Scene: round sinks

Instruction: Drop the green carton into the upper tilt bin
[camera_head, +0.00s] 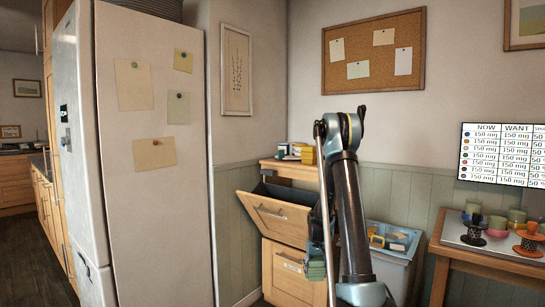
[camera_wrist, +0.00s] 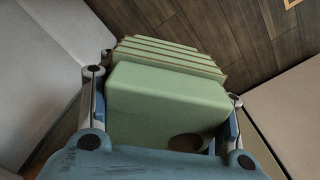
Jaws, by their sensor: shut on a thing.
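The green carton (camera_wrist: 168,95) fills the middle of the wrist view, with a ridged end and a dark round spot. My gripper (camera_wrist: 164,84) is shut on it, one finger on each side. In the head view the carton (camera_head: 316,270) hangs low beside my arm, right of the cabinet's lower front. The upper tilt bin (camera_head: 275,215) is tilted out, with its dark inside showing at the top. The carton is lower than this opening and to its right. My arm hides part of the bin's right side.
The lower tilt bin (camera_head: 284,272) is shut. Small boxes (camera_head: 305,154) stand on the cabinet top. A grey tub (camera_head: 393,262) with mixed items is to the right. A wooden table (camera_head: 480,255) with cups stands further right. A white fridge (camera_head: 150,200) stands left.

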